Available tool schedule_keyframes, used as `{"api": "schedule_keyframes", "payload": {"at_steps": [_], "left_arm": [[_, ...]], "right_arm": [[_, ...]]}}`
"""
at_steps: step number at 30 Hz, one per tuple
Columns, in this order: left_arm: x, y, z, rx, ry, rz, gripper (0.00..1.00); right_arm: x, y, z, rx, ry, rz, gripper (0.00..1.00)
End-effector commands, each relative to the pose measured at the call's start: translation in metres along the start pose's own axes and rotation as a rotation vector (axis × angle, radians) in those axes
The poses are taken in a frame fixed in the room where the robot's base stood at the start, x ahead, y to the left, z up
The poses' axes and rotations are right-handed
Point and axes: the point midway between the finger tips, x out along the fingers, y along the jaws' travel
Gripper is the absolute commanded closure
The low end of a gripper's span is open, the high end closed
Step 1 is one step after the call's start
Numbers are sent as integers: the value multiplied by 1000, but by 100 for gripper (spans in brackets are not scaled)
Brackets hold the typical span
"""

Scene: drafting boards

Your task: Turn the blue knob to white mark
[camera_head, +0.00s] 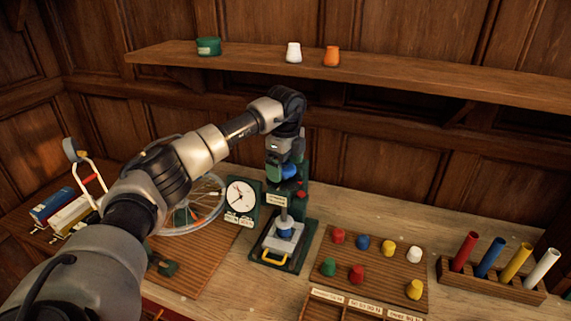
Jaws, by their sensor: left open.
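My left arm comes in from the lower left, and its gripper (284,168) points down at the green stand of a small press-like device (302,196). A blue round part (289,171), which may be the blue knob, shows right at the gripper's fingers. I cannot tell whether the fingers touch it. A small red part lies just right of it. Another blue piece (285,231) sits lower, on the device's grey plate. No white mark can be made out on the device. My left gripper is open. My right gripper is not in view.
A white-faced dial (241,195) stands left of the device. A wooden board (375,261) with several coloured pegs is to its right, then a rack (490,281) of coloured tubes. A spoked wheel (190,207) lies behind my arm. A shelf (440,79) runs above.

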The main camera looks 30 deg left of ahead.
Motion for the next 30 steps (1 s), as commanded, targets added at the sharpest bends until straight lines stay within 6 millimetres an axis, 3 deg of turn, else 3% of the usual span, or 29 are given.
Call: {"api": "schedule_keyframes", "payload": {"at_steps": [5,18,23,30], "left_arm": [[-12,-1,0,1,0,-3,9],[-93,-1,0,0,1,-4,9],[-106,0,0,0,0,-2,9],[-108,0,0,0,0,0,9]], "right_arm": [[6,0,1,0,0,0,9],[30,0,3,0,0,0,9],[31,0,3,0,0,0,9],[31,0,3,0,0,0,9]]}}
